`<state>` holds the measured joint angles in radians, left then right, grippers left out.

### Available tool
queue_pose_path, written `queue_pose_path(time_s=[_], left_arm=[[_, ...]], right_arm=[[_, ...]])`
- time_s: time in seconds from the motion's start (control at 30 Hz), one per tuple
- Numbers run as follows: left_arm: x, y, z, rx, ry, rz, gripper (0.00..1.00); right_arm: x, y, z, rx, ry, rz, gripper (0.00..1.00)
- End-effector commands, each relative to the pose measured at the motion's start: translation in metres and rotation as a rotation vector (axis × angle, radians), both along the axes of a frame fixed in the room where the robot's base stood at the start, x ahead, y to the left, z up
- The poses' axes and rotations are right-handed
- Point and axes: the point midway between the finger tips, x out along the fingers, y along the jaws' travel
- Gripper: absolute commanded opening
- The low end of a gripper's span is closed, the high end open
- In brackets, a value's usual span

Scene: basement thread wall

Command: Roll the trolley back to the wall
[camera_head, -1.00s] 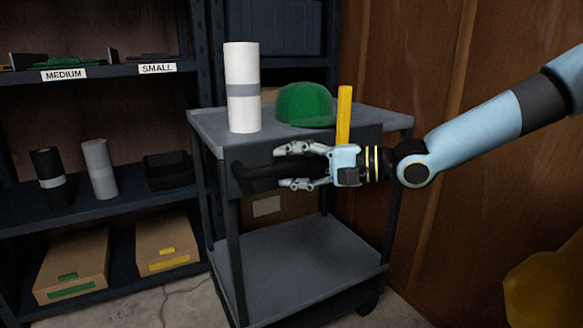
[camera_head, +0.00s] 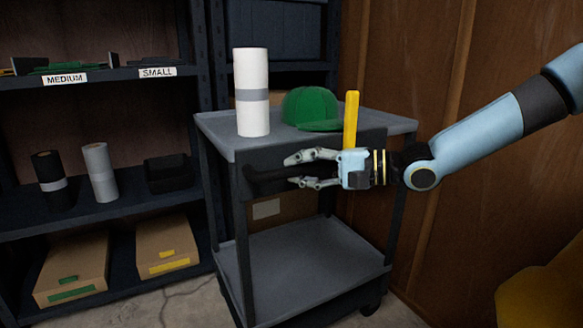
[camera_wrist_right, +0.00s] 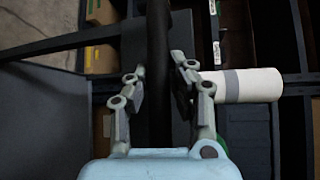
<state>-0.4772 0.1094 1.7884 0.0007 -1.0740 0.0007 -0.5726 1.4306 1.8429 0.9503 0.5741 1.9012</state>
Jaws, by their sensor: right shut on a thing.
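The grey trolley (camera_head: 296,262) stands upright on the concrete floor beside the brown wooden wall (camera_head: 480,150). A black handle bar (camera_head: 272,179) runs along its near upper side. My right gripper (camera_head: 308,170) reaches in from the right and is shut on this handle. In the right wrist view the dark handle (camera_wrist_right: 158,60) passes between the two fingers. A white roll with a grey band (camera_head: 252,75), a green cap (camera_head: 310,106) and a yellow upright bar (camera_head: 350,115) show at the trolley's top. My left gripper is not in view.
A dark shelf unit (camera_head: 120,208) at the left holds two rolls, a black bin (camera_head: 168,169) and two cardboard boxes (camera_head: 72,272). Cracked floor (camera_head: 185,300) shows between shelf and trolley. A yellow shape (camera_head: 540,298) sits at the lower right.

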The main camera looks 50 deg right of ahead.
Motion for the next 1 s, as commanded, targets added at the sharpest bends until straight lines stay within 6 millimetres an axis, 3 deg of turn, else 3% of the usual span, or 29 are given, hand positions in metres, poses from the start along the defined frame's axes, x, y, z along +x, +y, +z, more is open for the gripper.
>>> queue_pose_path(time_s=[0.4, 0.87, 0.9, 1.0], left_arm=[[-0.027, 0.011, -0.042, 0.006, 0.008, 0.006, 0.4], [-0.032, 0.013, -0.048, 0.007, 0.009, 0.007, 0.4], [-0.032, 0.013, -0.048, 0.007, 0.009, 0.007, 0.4], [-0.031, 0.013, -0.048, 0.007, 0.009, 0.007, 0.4]], right_arm=[[-0.02, -0.063, -0.002, -0.009, 0.009, -0.005, 0.0], [-0.024, -0.073, -0.004, -0.008, 0.011, -0.003, 0.0], [-0.024, -0.073, -0.004, -0.008, 0.011, -0.003, 0.23], [-0.024, -0.073, -0.003, -0.007, 0.01, -0.002, 0.37]])
